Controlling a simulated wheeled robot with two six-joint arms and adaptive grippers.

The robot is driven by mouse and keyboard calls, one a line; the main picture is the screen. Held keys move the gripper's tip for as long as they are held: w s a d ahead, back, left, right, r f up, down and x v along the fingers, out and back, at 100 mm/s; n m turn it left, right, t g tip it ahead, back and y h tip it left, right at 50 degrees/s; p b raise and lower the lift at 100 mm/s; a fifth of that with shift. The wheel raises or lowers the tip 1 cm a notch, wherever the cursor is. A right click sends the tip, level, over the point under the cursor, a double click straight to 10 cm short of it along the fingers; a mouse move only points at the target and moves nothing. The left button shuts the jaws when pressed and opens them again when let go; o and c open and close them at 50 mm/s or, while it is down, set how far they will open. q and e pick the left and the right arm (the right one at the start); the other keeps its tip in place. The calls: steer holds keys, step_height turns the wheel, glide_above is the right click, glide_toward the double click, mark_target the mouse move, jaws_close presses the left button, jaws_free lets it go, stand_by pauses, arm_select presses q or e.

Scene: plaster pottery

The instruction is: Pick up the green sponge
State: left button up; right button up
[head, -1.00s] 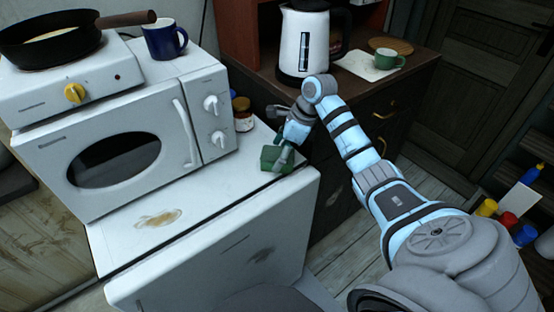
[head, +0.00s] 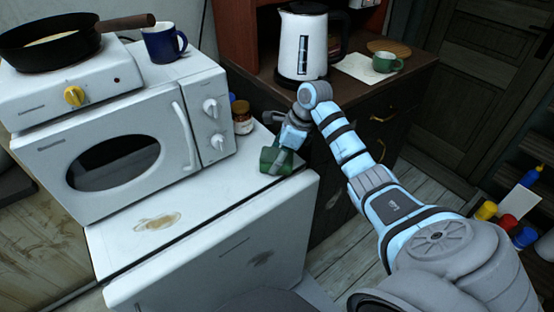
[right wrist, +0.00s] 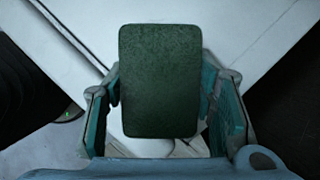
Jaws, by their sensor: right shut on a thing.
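The green sponge (head: 271,160) is at the right end of the white appliance top (head: 195,205), beside the microwave. My right gripper (head: 279,162) is shut on it, reaching down from above. In the right wrist view the sponge (right wrist: 160,82) fills the middle, between the two fingers of the right gripper (right wrist: 163,105). I cannot tell whether the sponge still touches the top. My left gripper is not in view.
The microwave (head: 115,150) stands to the left, with a jar (head: 242,117) beside it. A kettle (head: 301,45) and a green cup (head: 387,62) are on the dark cabinet behind. A brown stain (head: 157,221) marks the otherwise clear front of the white top.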

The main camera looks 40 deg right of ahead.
mark_target(277, 154)
step_height(277, 154, up, 10)
steer(key=shift+p, duration=0.75)
step_height(277, 154, up, 10)
steer(key=p, duration=0.8)
steer(key=shift+f, duration=0.2)
steer(key=shift+o, duration=0.4)
steer(key=shift+f, duration=0.1)
steer(key=c, duration=0.4)
steer(key=shift+o, duration=0.2)
